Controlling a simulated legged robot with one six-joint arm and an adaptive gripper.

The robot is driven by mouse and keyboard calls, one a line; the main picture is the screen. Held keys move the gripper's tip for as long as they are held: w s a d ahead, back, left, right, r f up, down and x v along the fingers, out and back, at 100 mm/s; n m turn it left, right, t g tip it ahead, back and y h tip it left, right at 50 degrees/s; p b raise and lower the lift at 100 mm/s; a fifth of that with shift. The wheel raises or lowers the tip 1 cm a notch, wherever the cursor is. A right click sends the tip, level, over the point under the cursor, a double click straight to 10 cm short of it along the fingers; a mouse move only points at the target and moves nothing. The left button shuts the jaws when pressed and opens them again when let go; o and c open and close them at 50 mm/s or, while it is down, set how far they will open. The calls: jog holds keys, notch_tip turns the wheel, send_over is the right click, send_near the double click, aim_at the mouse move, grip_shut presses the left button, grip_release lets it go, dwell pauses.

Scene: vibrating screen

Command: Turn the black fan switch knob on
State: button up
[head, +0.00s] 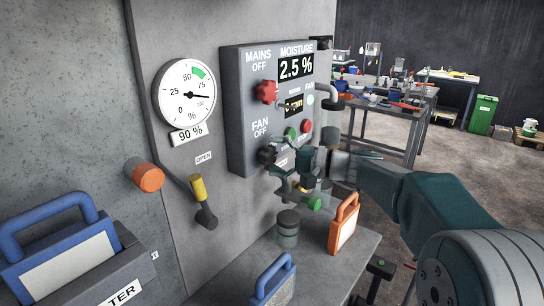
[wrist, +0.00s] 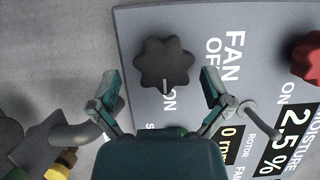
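The black fan switch knob (wrist: 164,62) is a lobed knob on the grey control panel. In the wrist view, FAN OFF is printed to its right and ON below it. A short pale mark shows at its lower edge, towards ON; I cannot tell whether it belongs to the knob. My gripper (wrist: 160,76) is open, its two fingers apart on either side of the knob's lower part, with visible gaps and no clear contact. In the head view the knob (head: 266,156) sits low on the panel, and my gripper (head: 280,170) is just right of it, partly hidden among its own links.
The panel (head: 236,120) also carries a red mains knob (head: 266,91), a moisture display (head: 296,66), a red button (head: 306,126) and a green button (head: 291,134). A yellow-handled lever (head: 198,188) is at left. A jar (head: 288,230) and an orange-framed tag (head: 343,224) stand below.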

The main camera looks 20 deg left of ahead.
jog(key=shift+s+a, duration=0.1)
jog(key=shift+a, duration=0.1)
jog(key=d, duration=1.2)
jog(key=s+d+f+t+h, duration=0.2)
jog(key=s+d+f+h, duration=0.2)
jog(key=s, duration=0.5)
jog(key=s+d+f+t+h, duration=0.1)
jog(key=s+d+f+h, duration=0.4)
jog(key=s+d+h, duration=0.3)
jog(key=s+d+f+t+h, duration=0.2)
jog(key=s+d+f+h, duration=0.2)
jog(key=s, duration=0.7)
jog(key=d+h, duration=0.2)
jog(key=d, duration=0.1)
jog(key=shift+s+d+f+t, duration=0.15)
jog(key=shift+d+f+t, duration=0.15)
jog(key=shift+d+f, duration=0.1)
jog(key=shift+r, duration=0.1)
jog(key=shift+c, duration=0.3)
